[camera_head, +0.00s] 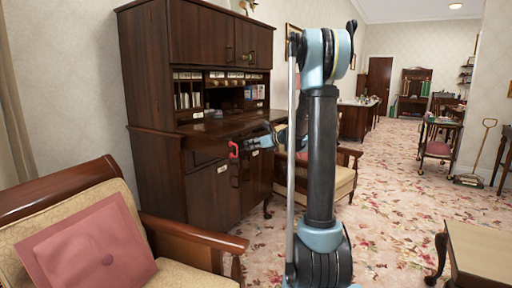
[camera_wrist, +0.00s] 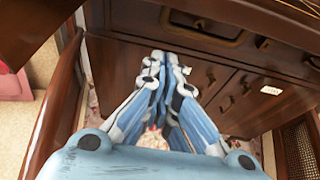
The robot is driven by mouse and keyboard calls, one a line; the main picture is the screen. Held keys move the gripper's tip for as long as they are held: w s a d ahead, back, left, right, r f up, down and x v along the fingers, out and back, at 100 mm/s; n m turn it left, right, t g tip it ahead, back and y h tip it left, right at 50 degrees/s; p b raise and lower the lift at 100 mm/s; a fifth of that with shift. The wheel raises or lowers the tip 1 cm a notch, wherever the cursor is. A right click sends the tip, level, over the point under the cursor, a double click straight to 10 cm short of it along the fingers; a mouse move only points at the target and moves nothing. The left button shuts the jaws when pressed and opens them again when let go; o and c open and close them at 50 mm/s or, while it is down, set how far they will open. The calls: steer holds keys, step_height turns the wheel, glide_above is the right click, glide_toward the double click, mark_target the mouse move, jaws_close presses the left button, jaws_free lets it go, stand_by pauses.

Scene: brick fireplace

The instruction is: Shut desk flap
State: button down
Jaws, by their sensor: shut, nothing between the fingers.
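The dark wooden desk (camera_head: 172,160) is a tall secretary cabinet. Its flap (camera_head: 215,125) is down, sticking out flat below the open pigeonholes. In the wrist view the flap's dark underside and edge (camera_wrist: 35,25) cross the top left.
A wooden armchair with a pink cushion (camera_head: 90,252) stands at the front left. Another chair (camera_head: 330,178) is behind my arm, right of the desk. A low table (camera_head: 480,252) stands at the right. Flowered carpet (camera_head: 400,185) is clear between them.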

steer(key=shift+s+d+r, duration=0.1)
steer(key=shift+r, duration=1.95)
steer(key=shift+r, duration=0.1)
